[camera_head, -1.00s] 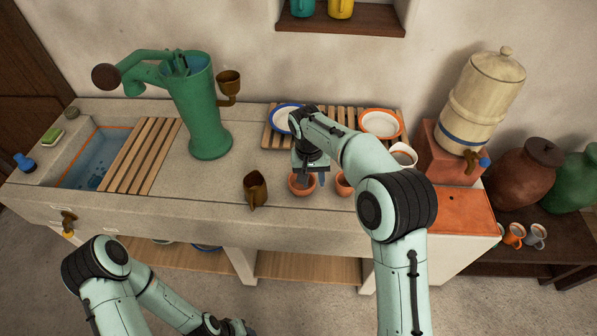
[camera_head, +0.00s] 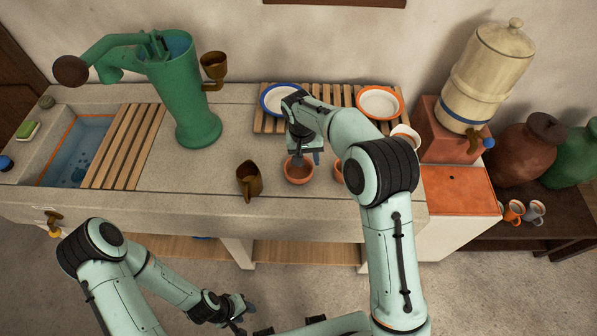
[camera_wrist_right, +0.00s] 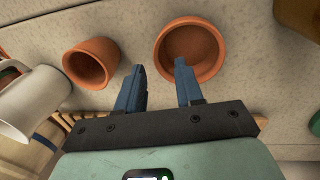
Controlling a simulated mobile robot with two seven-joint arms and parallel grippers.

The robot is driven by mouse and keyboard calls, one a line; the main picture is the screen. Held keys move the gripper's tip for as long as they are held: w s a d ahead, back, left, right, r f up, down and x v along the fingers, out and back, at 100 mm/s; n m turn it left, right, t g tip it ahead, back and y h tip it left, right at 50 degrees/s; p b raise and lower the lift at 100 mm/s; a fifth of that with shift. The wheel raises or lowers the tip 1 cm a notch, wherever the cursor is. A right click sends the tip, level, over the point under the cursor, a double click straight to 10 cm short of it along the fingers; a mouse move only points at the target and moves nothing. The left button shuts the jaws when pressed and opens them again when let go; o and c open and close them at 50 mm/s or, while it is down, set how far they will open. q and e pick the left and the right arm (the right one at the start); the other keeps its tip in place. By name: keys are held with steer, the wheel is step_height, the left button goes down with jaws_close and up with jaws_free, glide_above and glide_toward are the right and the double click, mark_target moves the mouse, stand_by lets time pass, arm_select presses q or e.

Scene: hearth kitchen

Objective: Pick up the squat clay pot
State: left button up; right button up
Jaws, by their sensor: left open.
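The squat clay pot (camera_head: 298,175) is a wide, low orange-brown bowl on the stone counter near its front edge. In the right wrist view it (camera_wrist_right: 208,72) lies just beyond the fingers, its mouth facing the camera. My right gripper (camera_wrist_right: 159,66) is open and empty. One blue fingertip overlaps the pot's rim and the other is outside its left edge; I cannot tell whether they touch. In the head view my right gripper (camera_head: 304,156) hangs over the pot and hides its far rim. My left gripper (camera_head: 242,311) is open, low in front of the counter.
A brown jug (camera_head: 249,181) stands to the left. Behind are a slatted rack with a blue-rimmed plate (camera_head: 278,108) and an orange-rimmed plate (camera_head: 380,103).

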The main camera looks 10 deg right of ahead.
mark_target(311, 166)
steer(key=f, duration=0.2)
steer(key=d+f, duration=0.1)
steer(key=f, duration=0.1)
steer(key=shift+f, duration=0.3)
jaws_close()
steer(key=shift+r, duration=0.15)
